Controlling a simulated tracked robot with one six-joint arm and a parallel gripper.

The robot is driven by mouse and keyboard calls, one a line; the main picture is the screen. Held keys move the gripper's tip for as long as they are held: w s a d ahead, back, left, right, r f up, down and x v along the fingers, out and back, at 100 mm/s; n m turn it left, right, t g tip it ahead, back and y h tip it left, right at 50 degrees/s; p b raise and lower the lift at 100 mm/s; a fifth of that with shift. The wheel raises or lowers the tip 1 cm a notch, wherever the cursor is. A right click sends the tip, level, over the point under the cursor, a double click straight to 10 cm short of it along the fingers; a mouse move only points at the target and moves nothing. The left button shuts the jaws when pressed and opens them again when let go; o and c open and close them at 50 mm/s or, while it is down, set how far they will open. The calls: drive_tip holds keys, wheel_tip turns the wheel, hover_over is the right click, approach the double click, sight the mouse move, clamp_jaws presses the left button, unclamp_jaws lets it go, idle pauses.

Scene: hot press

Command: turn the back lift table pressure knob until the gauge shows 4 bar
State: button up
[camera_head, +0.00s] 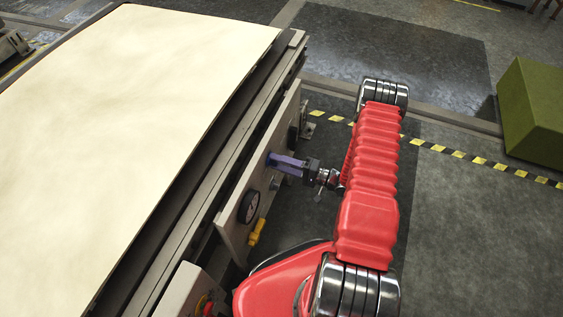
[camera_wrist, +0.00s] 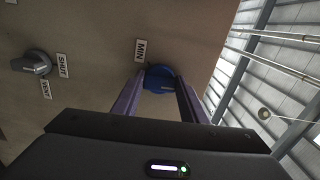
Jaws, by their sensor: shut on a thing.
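A blue round knob (camera_wrist: 160,78) is on the beige panel, with a label reading MIN (camera_wrist: 140,50) beside it in the wrist view. My gripper (camera_wrist: 160,90) has its two purple fingers on either side of this knob and is shut on it. In the head view my gripper (camera_head: 272,160) reaches left to the panel (camera_head: 232,215) on the side of the lift table, and the knob is hidden there. A round dark gauge (camera_head: 249,206) sits on the same panel, nearer the camera. Its needle is too small to read.
A grey knob (camera_wrist: 32,63) with SHUT and VENT labels is on the panel. A yellow fitting (camera_head: 257,232) and a red button (camera_head: 206,305) are nearer the camera. A pale sheet (camera_head: 130,120) covers the table. A green box (camera_head: 535,110) stands right, with open floor between.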

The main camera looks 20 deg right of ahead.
drive_tip(key=shift+s+a+f, duration=0.1)
drive_tip(key=shift+a+f, duration=0.05)
drive_tip(key=shift+f, duration=0.05)
drive_tip(key=o, duration=1)
drive_tip(key=shift+o, duration=0.2)
drive_tip(key=shift+r, duration=0.1)
drive_tip(key=shift+d, duration=0.2)
drive_tip(key=v, duration=1.3)
drive_tip(key=shift+s+d, duration=0.15)
drive_tip(key=shift+s, duration=0.1)
drive_tip(key=shift+c, duration=0.2)
